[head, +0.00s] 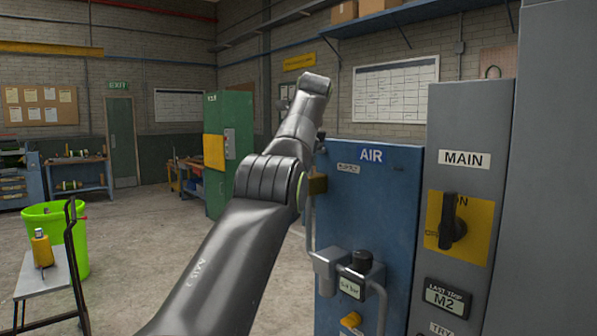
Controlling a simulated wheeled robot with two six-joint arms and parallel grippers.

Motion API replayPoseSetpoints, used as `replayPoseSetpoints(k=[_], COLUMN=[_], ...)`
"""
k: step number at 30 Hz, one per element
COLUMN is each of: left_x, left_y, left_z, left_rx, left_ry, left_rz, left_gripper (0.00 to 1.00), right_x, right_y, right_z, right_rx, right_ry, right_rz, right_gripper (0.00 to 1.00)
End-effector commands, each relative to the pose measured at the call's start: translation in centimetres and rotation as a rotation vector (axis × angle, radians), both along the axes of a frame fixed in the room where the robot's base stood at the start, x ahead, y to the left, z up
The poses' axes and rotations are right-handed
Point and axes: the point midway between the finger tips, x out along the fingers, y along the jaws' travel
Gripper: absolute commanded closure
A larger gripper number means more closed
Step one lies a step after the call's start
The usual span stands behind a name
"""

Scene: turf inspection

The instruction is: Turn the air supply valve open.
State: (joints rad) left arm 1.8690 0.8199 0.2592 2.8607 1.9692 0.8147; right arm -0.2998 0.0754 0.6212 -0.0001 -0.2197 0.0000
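The blue AIR panel (385,215) stands right of centre. A vertical pipe (309,222) runs up its left edge to a brass-coloured fitting (317,184), which may be the valve body. No valve handle can be made out; my arm covers that area. Lower down are a grey regulator unit (330,268) and a black knob (362,261). One of my arms rises from the bottom, left of centre, and its far links cross in front of the panel's left edge. Neither gripper's fingers are visible.
A grey MAIN panel (478,130) with a black rotary switch (452,222) adjoins on the right. A cart (40,285) with a yellow bottle (42,248) and a green bin (66,235) stand at left. The floor (140,255) between is clear.

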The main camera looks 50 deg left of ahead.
Motion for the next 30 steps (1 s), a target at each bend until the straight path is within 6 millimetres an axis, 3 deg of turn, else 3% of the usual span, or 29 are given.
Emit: replayPoseSetpoints(k=[15, 16, 18, 26, 30], left_x=[-0.2, -0.2, -0.2, -0.2, -0.2], left_y=[0.1, 0.1, 0.1, 0.1, -0.3], left_z=[-0.1, -0.1, -0.1, 0.0, 1.1], left_rx=[-0.013, -0.013, -0.013, -0.01, -0.01], left_ry=[0.004, 0.004, 0.003, 0.002, 0.0], left_rz=[-0.001, -0.001, 0.0, -0.001, -0.001], left_gripper=[1.0, 0.82, 0.75, 0.75, 0.75], right_x=[-0.2, -0.2, -0.2, -0.2, -0.2], right_y=[-0.5, -0.5, -0.5, -0.5, -0.5], right_z=[-0.1, -0.1, -0.1, 0.0, 0.6], right_rx=[-0.006, -0.006, -0.006, -0.006, -0.006], right_ry=[0.003, 0.003, 0.003, 0.004, 0.003], right_rz=[0.001, 0.001, 0.001, 0.001, 0.001], right_gripper=[0.64, 0.64, 0.64, 0.64, 0.64])
